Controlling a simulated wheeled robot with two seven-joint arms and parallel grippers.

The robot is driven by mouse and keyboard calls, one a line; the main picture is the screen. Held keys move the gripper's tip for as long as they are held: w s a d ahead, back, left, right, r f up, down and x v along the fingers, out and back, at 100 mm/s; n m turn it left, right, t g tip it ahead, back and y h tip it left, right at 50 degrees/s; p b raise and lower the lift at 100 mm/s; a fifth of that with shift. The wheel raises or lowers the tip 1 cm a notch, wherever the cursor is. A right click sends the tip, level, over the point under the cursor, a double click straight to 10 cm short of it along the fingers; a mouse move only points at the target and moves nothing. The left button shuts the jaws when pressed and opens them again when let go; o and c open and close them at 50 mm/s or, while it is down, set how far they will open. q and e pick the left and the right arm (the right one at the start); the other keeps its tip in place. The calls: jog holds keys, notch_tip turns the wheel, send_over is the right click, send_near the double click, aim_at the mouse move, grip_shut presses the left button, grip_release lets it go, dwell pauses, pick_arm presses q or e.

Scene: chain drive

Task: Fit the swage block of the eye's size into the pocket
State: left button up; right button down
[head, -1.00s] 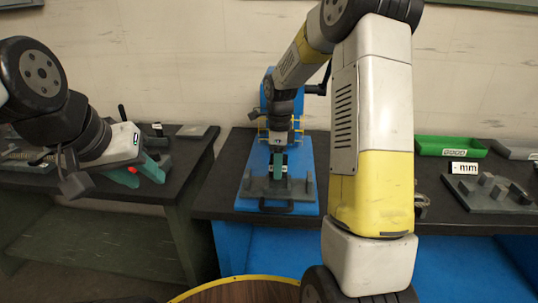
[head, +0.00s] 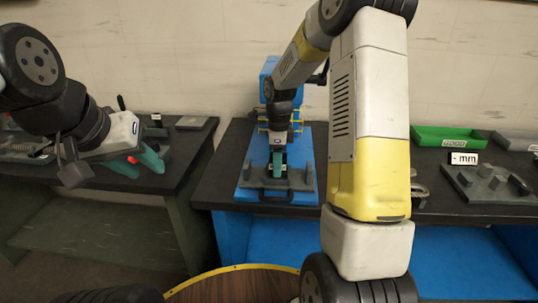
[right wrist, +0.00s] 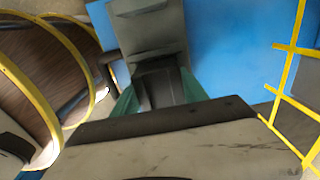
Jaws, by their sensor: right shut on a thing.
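My right gripper (head: 278,172) points down over the dark grey fixture (head: 302,183) on the blue plate in the head view. In the right wrist view its teal fingers (right wrist: 160,95) are shut on a dark block (right wrist: 157,86), the swage block. A grey part of the fixture (right wrist: 148,28) lies just beyond the block. The fingers and block hide the pocket, so I cannot tell whether the block is inside it. My left gripper (head: 137,166) hangs at the left bench, its teal fingers apart and seemingly empty.
A blue machine body (head: 267,68) with yellow guard bars (head: 264,127) stands behind the fixture. At right are a grey rack of several blocks (head: 470,190), a "- mm" label (head: 464,158) and a green tray (head: 430,142). The left bench (head: 185,155) carries grey parts.

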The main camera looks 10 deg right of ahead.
jog(key=shift+f, duration=0.25)
jog(key=c, duration=0.5)
grip_release()
notch_tip(320, 180, up, 8)
jog(key=shift+f, duration=0.25)
jog(key=s+r+n+t, duration=0.2)
jog(key=s+r+n, duration=0.2)
jog(key=s+n, duration=0.3)
jog(key=s+a+r+n+t+y, duration=0.1)
jog(key=s+r+n+t, duration=0.1)
jog(key=s+r+n, duration=0.2)
jog(key=s+a+r+n+t+y, duration=0.1)
jog(key=s+r+n, duration=0.4)
jog(key=s+n, duration=0.5)
jog(key=shift+s+a+r+n+t, duration=0.1)
jog(key=shift+s+n+t, duration=0.4)
jog(key=shift+s, duration=1.15)
